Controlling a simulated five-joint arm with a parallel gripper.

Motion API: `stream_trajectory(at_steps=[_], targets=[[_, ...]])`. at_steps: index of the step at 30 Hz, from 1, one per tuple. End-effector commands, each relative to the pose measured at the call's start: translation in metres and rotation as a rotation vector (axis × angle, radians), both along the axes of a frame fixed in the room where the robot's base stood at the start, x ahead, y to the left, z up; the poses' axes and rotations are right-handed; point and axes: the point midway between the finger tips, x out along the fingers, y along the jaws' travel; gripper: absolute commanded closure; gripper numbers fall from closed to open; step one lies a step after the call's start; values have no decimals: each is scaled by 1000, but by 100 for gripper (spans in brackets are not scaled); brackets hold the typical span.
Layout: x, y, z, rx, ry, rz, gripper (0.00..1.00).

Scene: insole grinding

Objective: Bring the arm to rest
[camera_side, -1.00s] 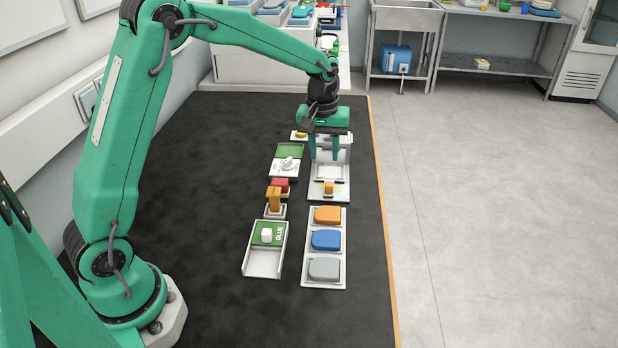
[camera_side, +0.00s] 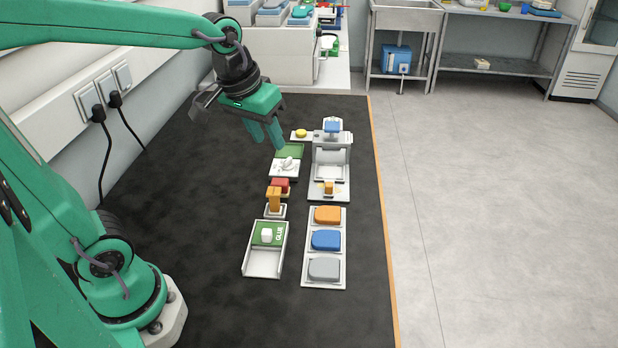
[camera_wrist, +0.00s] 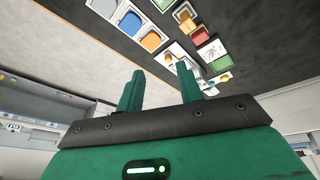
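My gripper (camera_side: 272,134) is raised above the dark mat in the side view, left of the white-grey machine (camera_side: 331,160) and over the far end of the left row of stations. In the wrist view my gripper (camera_wrist: 161,90) shows two green fingers standing apart with nothing between them. Past the fingertips, the work stations lie at a distance.
A tray (camera_side: 324,284) holds orange, blue and grey blocks. A green glue station (camera_side: 268,234), an orange and red stand (camera_side: 276,198) and a white device (camera_side: 286,167) form the left row. The mat (camera_side: 190,230) is clear towards the wall, where plugs (camera_side: 98,113) hang.

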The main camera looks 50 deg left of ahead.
Motion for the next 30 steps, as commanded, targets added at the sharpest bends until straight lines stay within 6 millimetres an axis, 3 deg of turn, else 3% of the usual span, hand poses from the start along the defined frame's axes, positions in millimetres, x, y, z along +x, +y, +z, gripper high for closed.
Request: stream_trajectory(at_steps=[9, 15, 21, 30], targets=[[-58, -6, 2, 46, -88, -127, 64], [-86, -8, -4, 74, -132, -192, 64], [-98, -9, -9, 89, -151, -225, 64], [-99, -9, -9, 91, -152, -229, 64]])
